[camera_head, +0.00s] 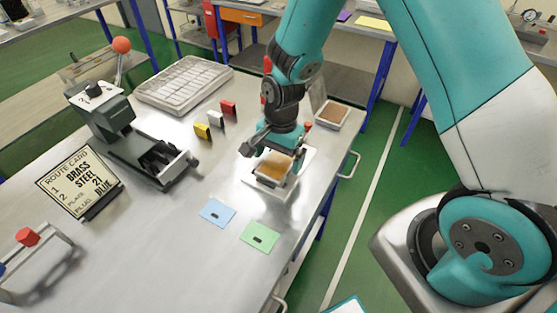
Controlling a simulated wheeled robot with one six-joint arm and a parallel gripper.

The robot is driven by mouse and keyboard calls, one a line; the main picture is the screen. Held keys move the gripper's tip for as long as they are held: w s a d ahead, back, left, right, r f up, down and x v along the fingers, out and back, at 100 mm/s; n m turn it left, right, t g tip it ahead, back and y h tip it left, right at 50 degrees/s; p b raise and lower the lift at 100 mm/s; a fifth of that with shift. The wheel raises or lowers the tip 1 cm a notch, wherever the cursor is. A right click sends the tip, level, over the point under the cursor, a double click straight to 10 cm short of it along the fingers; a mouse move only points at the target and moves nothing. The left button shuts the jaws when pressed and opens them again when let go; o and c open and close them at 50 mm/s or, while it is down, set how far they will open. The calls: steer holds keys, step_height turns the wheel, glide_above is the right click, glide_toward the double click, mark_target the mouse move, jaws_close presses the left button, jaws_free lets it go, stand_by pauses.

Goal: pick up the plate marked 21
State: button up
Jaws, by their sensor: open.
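No plate with a readable number 21 shows in the head view. A blue flat plate (217,212) and a green flat plate (260,237) lie on the steel table, each with a small dark mark too small to read. My gripper (270,150) points down above a small open tray with tan contents (273,168). It is open, and its fingers partly hide the tray's back edge. I cannot tell whether they touch it.
Yellow (202,131), white (216,120) and red (229,107) blocks stand left of my gripper. A lever press (135,140) and a ribbed grey tray (184,84) are farther left. Another small tray (332,115) is at the back right.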

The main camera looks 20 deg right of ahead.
steer(key=shift+f, duration=0.5)
steer(key=shift+c, duration=0.2)
steer(key=c, duration=1.1)
steer(key=shift+o, duration=0.2)
steer(key=shift+r, duration=0.1)
